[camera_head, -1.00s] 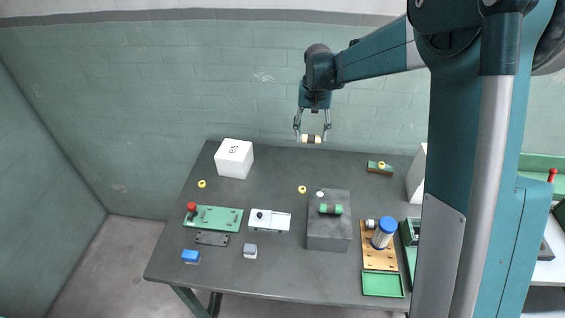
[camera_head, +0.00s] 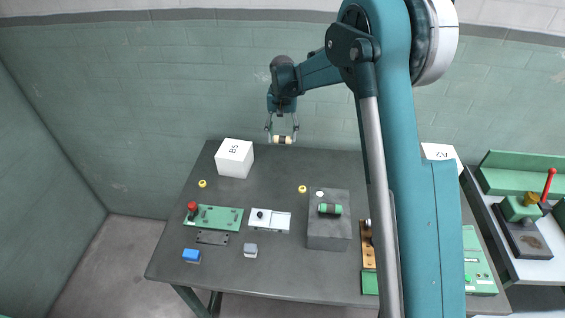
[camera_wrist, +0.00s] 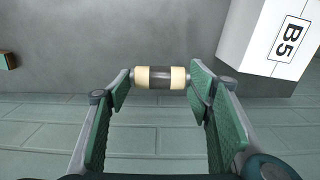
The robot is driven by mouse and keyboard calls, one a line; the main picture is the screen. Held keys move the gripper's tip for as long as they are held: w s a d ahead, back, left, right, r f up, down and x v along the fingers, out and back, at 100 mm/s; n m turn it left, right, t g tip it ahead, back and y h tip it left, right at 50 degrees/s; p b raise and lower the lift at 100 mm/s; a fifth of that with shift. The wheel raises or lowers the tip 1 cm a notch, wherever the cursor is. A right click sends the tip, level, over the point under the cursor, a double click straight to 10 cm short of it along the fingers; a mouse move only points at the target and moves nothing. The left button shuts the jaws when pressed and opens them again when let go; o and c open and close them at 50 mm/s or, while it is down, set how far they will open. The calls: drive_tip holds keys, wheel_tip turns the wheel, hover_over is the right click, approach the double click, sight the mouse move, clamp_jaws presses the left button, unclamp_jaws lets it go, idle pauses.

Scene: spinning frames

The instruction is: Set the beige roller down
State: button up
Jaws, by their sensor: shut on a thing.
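The beige roller (camera_wrist: 178,77) has a dark middle band and lies level between the two fingers of my gripper (camera_wrist: 160,80) in the wrist view. My gripper is shut on it at its two ends. In the head view, the roller (camera_head: 282,139) hangs from my gripper (camera_head: 282,136) near the back edge of the dark table (camera_head: 270,170), to the right of the white B5 box. It appears to be held above the table, with grey surface visible beyond it in the wrist view.
The white B5 box (camera_head: 233,160) stands at the back left; it is close right in the wrist view (camera_wrist: 270,35). A grey block (camera_head: 328,236) bears a green roller (camera_head: 330,209). The back middle looks clear.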

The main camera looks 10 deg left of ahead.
drive_tip(key=shift+f, duration=0.5)
drive_tip(key=shift+f, duration=3.1)
drive_tip(key=shift+f, duration=0.1)
drive_tip(key=shift+d+f, duration=0.1)
drive_tip(key=shift+f, duration=1.7)
drive_tip(key=shift+f, duration=0.2)
drive_tip(key=o, duration=0.9)
drive_tip(key=shift+o, duration=0.2)
drive_tip(key=shift+r, duration=0.2)
